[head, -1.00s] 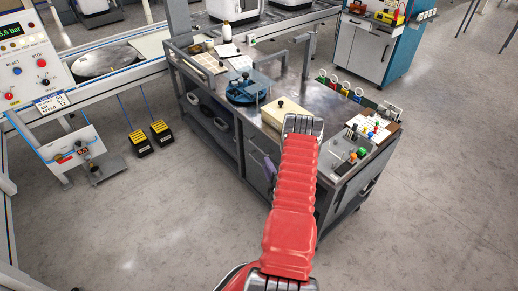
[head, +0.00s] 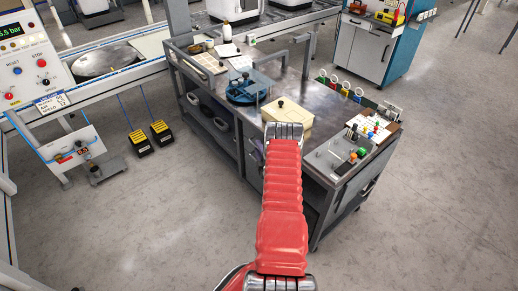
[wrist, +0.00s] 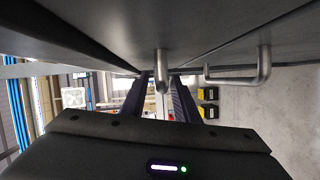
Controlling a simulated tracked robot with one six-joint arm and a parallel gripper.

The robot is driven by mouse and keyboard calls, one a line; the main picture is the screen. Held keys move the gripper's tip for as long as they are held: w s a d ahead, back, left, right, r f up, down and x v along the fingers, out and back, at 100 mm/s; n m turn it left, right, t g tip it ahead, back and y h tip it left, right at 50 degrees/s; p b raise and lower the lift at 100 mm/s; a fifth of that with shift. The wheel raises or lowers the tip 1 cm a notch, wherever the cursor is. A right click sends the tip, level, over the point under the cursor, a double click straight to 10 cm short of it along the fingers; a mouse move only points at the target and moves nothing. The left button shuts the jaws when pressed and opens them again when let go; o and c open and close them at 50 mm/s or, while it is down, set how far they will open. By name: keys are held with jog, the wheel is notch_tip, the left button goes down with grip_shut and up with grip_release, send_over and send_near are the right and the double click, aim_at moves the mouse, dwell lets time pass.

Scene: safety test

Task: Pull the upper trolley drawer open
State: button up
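The grey trolley (head: 312,84) stands in the middle of the head view. Its drawer front is mostly hidden behind my red arm there. In the wrist view the dark trolley front (wrist: 215,25) fills the top. One metal handle (wrist: 161,68) sticks out between the two dark fingers of my gripper (wrist: 160,98). The fingers are apart, one on each side of this handle, and I see no clear contact. A second, U-shaped handle (wrist: 245,78) is to the right. I cannot tell which handle belongs to the upper drawer. No drawer looks pulled out.
On the trolley top are a blue round fixture (head: 247,88), a cream box (head: 290,118) and a panel with coloured knobs (head: 345,155). A control panel (head: 32,62) and yellow-black pedals (head: 138,142) are at the left.

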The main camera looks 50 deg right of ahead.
jog(key=shift+w+d, duration=0.1)
jog(key=shift+w, duration=0.05)
jog(key=shift+c, duration=0.7)
grip_shut()
jog(key=shift+d, duration=0.1)
jog(key=shift+f, duration=0.1)
